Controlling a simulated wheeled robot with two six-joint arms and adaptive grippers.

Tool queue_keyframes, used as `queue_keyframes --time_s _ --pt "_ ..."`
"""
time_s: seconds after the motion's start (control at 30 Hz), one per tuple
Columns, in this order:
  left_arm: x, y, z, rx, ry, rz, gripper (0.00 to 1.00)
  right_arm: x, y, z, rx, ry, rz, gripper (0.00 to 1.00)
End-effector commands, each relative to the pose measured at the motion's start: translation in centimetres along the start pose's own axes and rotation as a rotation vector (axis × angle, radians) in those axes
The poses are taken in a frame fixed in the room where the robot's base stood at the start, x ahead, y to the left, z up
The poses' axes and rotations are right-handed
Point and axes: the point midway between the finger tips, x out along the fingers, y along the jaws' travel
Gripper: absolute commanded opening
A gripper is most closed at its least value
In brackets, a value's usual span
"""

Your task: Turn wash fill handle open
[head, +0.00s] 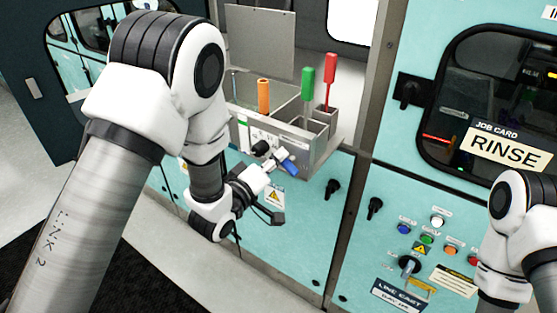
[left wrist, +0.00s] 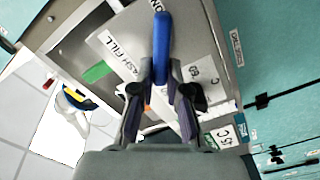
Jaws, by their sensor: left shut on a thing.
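The wash fill handle is a blue lever (left wrist: 162,45) on the steel panel, beside a white label reading "WASH FILL" (left wrist: 122,55) in the left wrist view. It also shows in the head view as a small blue bar (head: 290,167) on the front of the steel box. My left gripper (left wrist: 162,72) is shut on the blue lever, with a finger on each side of it. The lever's pivot is hidden behind the fingers. My right arm enters at the right of the head view, but its gripper is out of frame.
The steel box (head: 316,146) holds orange (head: 263,95), green (head: 307,83) and red (head: 330,68) handled tools. A black knob (head: 261,148) is close to the left gripper. Black latches are on the teal doors. A "RINSE" card (head: 508,153) and a button panel are at right.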

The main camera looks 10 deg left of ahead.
Motion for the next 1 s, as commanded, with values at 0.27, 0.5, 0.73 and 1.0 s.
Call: queue_keyframes --time_s 0.27,0.5,0.73,1.0 --pt "0.0 -0.7 0.0 -0.257 0.003 0.001 0.0 0.5 0.0 0.0 0.0 0.0 0.0 0.4" --pt "0.0 -1.1 0.1 -0.441 0.004 0.001 0.0 0.7 0.0 0.0 0.0 0.0 0.0 0.4" --pt "0.0 -1.4 0.3 -0.551 0.003 0.0 0.0 0.8 0.0 0.0 0.0 0.0 0.0 0.4" --pt "0.0 -1.4 0.4 -0.597 0.003 -0.001 0.0 0.8 0.0 0.0 0.0 0.0 0.0 0.4"
